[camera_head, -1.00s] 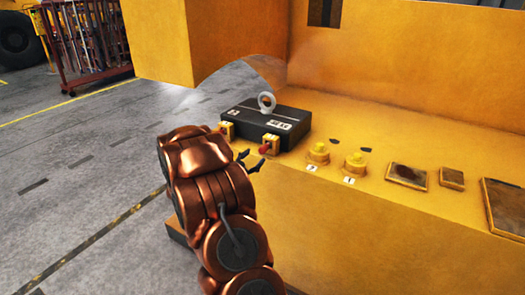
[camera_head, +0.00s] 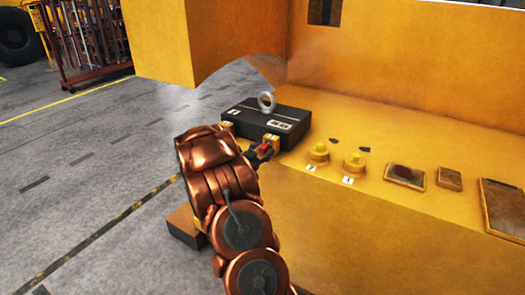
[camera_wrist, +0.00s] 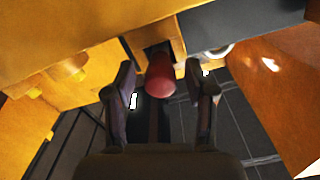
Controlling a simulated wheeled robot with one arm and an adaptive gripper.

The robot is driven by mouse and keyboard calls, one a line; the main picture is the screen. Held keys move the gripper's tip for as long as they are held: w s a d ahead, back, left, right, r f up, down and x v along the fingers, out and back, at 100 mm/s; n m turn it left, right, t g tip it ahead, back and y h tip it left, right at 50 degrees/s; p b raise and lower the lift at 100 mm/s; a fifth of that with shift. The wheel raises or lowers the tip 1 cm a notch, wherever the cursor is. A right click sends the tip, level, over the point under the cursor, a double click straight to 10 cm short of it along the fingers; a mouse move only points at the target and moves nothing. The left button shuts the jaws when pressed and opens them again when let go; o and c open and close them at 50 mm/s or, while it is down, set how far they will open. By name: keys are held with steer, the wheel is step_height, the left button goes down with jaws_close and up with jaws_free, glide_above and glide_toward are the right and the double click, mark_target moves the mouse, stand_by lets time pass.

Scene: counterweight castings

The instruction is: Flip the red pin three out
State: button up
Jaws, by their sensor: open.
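A red pin (camera_wrist: 160,74) points toward the wrist camera from a yellow bracket (camera_wrist: 158,42). In the head view the pin (camera_head: 265,148) shows at the bracket (camera_head: 271,140) on the front of a black block (camera_head: 285,114). My gripper (camera_wrist: 162,92) is open, one finger on each side of the pin. In the wrist view I see gaps beside the pin and cannot tell any contact. A second yellow bracket (camera_head: 228,126) is at the block's left end, partly behind my arm; its pin is hidden. The number marks are too small to read.
The black block carries a pale lifting ring (camera_head: 266,102) and rests on a yellow ledge (camera_head: 420,150). Two yellow knobs (camera_head: 318,153) (camera_head: 354,163) stand to its right, then several flat plates (camera_head: 405,176). A yellow wall (camera_head: 400,60) rises behind. Grey floor lies left.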

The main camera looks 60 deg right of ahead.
jaws_close()
stand_by(0.4)
